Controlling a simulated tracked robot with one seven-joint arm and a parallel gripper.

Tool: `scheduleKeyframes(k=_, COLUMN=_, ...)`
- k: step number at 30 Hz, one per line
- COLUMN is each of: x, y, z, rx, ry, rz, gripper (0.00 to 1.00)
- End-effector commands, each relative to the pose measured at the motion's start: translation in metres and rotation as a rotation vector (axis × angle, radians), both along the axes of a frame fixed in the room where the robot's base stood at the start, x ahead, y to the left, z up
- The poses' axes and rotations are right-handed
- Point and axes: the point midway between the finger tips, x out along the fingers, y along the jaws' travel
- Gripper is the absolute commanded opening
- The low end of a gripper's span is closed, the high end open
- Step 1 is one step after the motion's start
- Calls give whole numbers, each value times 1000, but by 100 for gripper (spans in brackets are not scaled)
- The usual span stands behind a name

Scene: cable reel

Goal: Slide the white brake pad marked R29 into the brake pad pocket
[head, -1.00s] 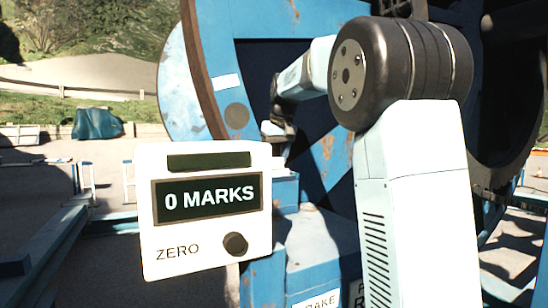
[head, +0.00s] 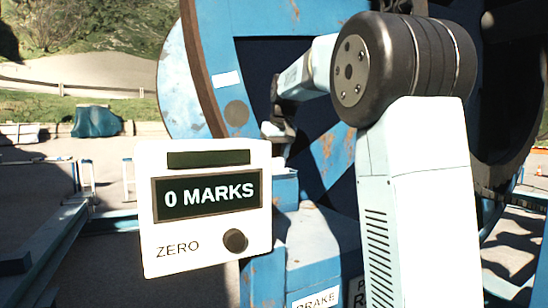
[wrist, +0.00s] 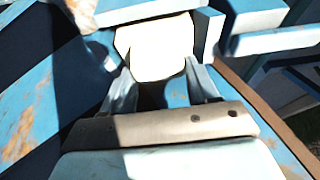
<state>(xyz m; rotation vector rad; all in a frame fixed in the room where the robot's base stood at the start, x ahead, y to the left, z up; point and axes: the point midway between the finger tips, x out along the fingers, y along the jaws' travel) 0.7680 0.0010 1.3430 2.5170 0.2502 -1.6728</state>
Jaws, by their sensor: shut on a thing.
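My gripper (wrist: 160,76) is shut on a white block, the brake pad (wrist: 155,46), in the wrist view. The pad's pale face is overexposed and no R29 mark is readable. In the head view my gripper (head: 279,129) is small, beside the blue reel frame and just above a blue block (head: 285,187); the counter box partly hides that area, and I cannot make out the pad there. Blue blocks (wrist: 207,32) stand close to the pad's right side in the wrist view. I cannot tell which opening is the pocket or whether the pad touches it.
A white counter box (head: 205,243) reading "0 MARKS" stands in front, left of my arm. A partly cut-off "BRAKE" label (head: 316,299) is on the blue frame below. The large blue reel (head: 190,90) fills the back. Open paved ground lies left.

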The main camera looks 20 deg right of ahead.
Motion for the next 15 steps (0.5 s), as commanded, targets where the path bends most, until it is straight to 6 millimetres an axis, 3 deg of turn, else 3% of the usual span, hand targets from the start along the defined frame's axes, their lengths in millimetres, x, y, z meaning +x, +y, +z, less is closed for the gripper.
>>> scheduleKeyframes(k=12, x=-1, y=1, z=-4, rx=-2, ry=9, rz=1, gripper=0)
scheduleKeyframes(k=13, x=-1, y=1, z=-4, rx=-1, ry=9, rz=1, gripper=60)
scheduleKeyframes(k=15, x=-1, y=1, z=-4, rx=-1, ry=9, rz=1, gripper=67)
